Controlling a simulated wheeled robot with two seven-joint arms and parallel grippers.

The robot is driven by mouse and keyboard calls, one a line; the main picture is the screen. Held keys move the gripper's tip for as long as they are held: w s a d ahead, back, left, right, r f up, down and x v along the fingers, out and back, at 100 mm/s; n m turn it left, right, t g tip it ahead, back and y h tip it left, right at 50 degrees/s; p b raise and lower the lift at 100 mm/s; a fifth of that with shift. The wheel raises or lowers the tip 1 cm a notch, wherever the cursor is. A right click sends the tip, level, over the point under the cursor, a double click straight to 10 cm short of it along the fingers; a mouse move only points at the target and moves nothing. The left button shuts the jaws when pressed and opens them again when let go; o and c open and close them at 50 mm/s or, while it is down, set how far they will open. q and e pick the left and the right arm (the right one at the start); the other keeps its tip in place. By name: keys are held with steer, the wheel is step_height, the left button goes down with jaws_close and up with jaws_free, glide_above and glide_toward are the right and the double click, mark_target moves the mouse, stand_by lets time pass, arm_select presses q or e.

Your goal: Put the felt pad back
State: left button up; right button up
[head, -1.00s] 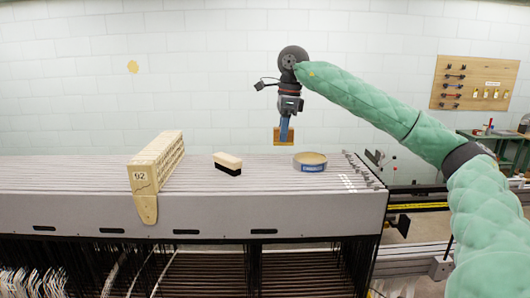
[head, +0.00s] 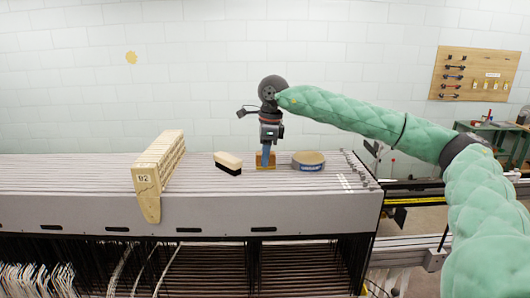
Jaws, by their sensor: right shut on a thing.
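The felt pad, a small ochre-brown block (head: 260,161), is in my right gripper (head: 266,158). The gripper points straight down and its fingers are shut on the pad. The pad is at the level of the loom's ribbed grey top (head: 290,180), between the brush and the round tin. I cannot tell whether its underside touches the top. The fingers cover part of the pad. My left gripper is out of view.
A wood-backed brush with black bristles (head: 228,163) lies just left of the pad. A round tin with a blue label (head: 308,161) stands just right. The top's front strip is clear.

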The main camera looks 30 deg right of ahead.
steer(key=shift+f, duration=0.1)
steer(key=o, duration=0.9)
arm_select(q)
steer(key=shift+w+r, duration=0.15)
arm_select(e)
steer(key=shift+r+b, duration=0.3)
steer(key=shift+r, duration=0.05)
steer(key=shift+s+d+r+b, duration=0.1)
steer(key=shift+r+b, duration=0.3)
steer(key=shift+r, duration=0.3)
steer(key=r+b, duration=0.1)
steer(key=r, duration=0.1)
steer(key=r+b, duration=0.1)
steer(key=r, duration=0.2)
steer(key=d+r+b, duration=0.1)
steer(key=r, duration=0.2)
steer(key=shift+s, duration=0.25)
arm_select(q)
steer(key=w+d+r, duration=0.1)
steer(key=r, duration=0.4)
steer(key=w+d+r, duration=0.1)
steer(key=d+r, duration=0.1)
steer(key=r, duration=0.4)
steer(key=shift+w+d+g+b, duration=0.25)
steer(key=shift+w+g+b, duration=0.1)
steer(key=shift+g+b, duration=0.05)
arm_select(e)
steer(key=shift+s+r, duration=0.1)
steer(key=shift+r, duration=0.9)
